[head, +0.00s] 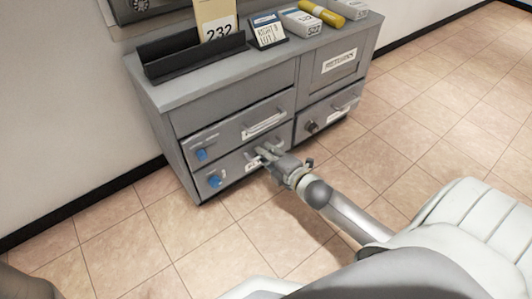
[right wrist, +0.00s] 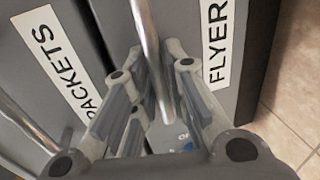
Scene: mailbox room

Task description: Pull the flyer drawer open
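The flyer drawer (head: 232,175) is the lower left drawer of a grey cabinet and looks shut, its front in line with the drawer above. Its FLYER label (right wrist: 218,45) shows in the right wrist view, cut off at the top. My right gripper (head: 265,155) is at this drawer's front, reaching in from the lower right. In the right wrist view, the metal handle bar (right wrist: 149,50) runs between the two fingers (right wrist: 155,75). The fingers stand apart with narrow gaps beside the bar, so the gripper looks open around it. My left gripper is not in view.
The packets drawer (right wrist: 30,90) is right above. A black tray (head: 193,58), a sign and boxes stand on the cabinet top (head: 255,65). The tiled floor (head: 140,235) in front is clear.

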